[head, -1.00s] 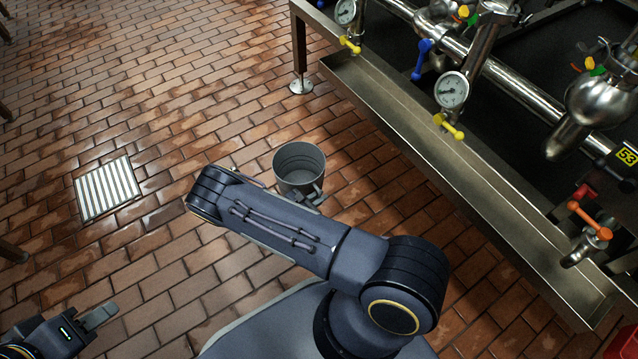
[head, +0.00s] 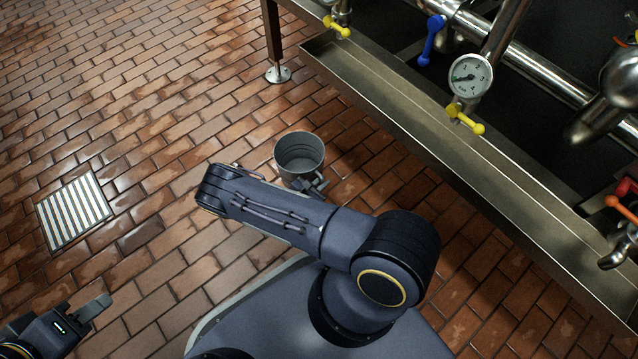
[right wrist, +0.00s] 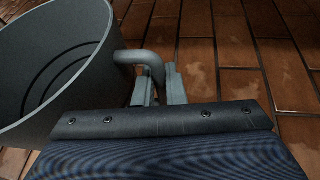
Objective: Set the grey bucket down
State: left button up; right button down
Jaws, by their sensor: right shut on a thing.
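The grey bucket (head: 299,153) is upright and its open top faces up in the head view, beyond my right forearm. Its inside looks empty. My right gripper (head: 315,186) is at the bucket's near right side. In the right wrist view the bucket (right wrist: 50,60) fills the left, and the right gripper (right wrist: 158,85) is shut on its curved side handle (right wrist: 146,58). Whether the bucket's base touches the floor is hard to tell. My left gripper (head: 92,312) is at the lower left of the head view, away from the bucket; its finger gap is not clear.
Brown brick tiles (head: 150,120) make up the floor, with open room left of the bucket. A metal drain grate (head: 73,212) lies at left. A steel trough (head: 420,120) with yellow valve handles and pipes runs along the right, its leg foot (head: 278,74) behind the bucket.

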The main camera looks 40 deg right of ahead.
jog(key=shift+f, duration=0.6)
pick_arm(q)
jog(key=shift+w+a+f, duration=0.15)
jog(key=shift+f, duration=0.2)
pick_arm(e)
jog(key=shift+r, duration=0.1)
jog(key=c, duration=1.5)
grip_release()
